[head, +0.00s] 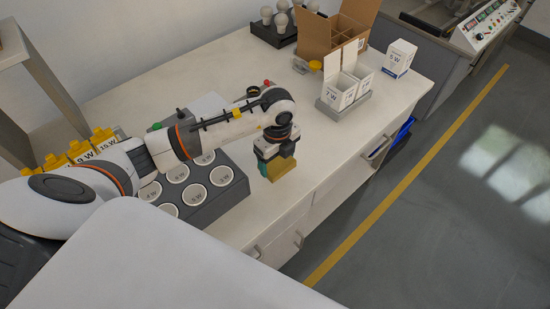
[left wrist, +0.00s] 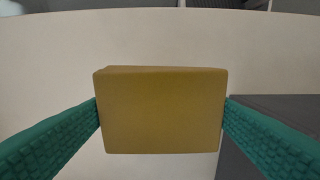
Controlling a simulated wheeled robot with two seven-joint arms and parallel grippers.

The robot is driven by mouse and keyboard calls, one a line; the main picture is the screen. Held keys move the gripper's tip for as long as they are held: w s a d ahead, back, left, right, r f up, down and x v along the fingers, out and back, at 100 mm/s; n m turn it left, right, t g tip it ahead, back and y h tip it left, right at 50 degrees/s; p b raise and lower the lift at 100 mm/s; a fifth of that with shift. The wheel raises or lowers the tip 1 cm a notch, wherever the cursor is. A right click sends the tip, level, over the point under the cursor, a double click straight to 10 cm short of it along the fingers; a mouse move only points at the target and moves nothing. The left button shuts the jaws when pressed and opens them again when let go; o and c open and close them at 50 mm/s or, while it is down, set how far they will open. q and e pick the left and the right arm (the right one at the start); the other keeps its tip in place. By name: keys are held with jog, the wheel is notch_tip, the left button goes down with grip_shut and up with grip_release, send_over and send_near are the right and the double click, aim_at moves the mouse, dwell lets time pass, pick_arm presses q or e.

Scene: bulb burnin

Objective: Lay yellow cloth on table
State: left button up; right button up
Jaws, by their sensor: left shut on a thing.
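The yellow cloth (head: 283,170) shows as a folded, block-like piece below my left gripper (head: 272,166), near the table's front edge. In the left wrist view the cloth (left wrist: 160,112) sits between the two green fingers of my left gripper (left wrist: 160,125), which touch its left and right sides. The gripper is shut on it. The white table (head: 310,150) lies beneath; I cannot tell whether the cloth touches it. My right gripper is in neither view.
A grey block with round white sockets (head: 222,175) stands left of the gripper. White boxes in a grey tray (head: 341,88), a cardboard box (head: 330,35) and a bulb holder (head: 274,33) stand farther back. The table is clear right of the gripper.

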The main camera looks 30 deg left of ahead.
aim_at(277, 168)
pick_arm(q)
jog(key=shift+f, duration=0.35)
jog(key=shift+w+f, duration=0.1)
jog(key=shift+f, duration=0.25)
notch_tip(277, 168, down, 3)
jog(key=shift+f+p, duration=0.1)
jog(key=shift+p, duration=0.2)
jog(key=shift+f, duration=0.2)
jog(key=o, duration=0.9)
jog(key=shift+c, duration=0.2)
jog(key=shift+r, duration=0.1)
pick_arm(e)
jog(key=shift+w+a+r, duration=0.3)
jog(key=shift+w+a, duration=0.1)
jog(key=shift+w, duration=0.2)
